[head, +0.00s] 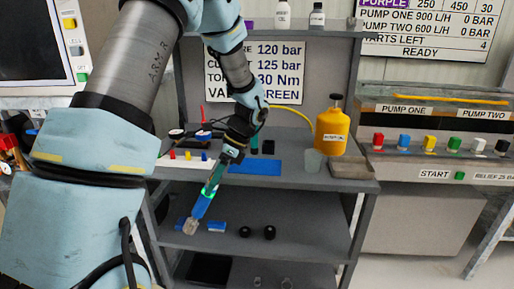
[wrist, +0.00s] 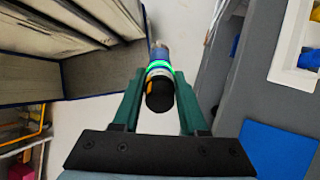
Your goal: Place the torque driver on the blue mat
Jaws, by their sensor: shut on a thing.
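My gripper (head: 213,182) is shut on the torque driver (head: 202,205), a blue tool with a glowing green ring and a grey tip. It hangs tilted down to the left, in front of the bench's top edge. In the wrist view, the torque driver (wrist: 158,75) sits between the green fingers of my gripper (wrist: 160,85), its black end toward the camera. The blue mat (head: 255,167) lies flat on the bench top, right of and behind my gripper, with its visible part bare. The mat (wrist: 275,152) also shows at the lower right of the wrist view.
A yellow bottle (head: 332,131) and a grey cup (head: 312,161) stand right of the mat. A white rack (head: 185,162) with coloured pieces lies to its left. The lower shelf (head: 290,215) holds blue blocks (head: 217,226) and black round parts (head: 269,232).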

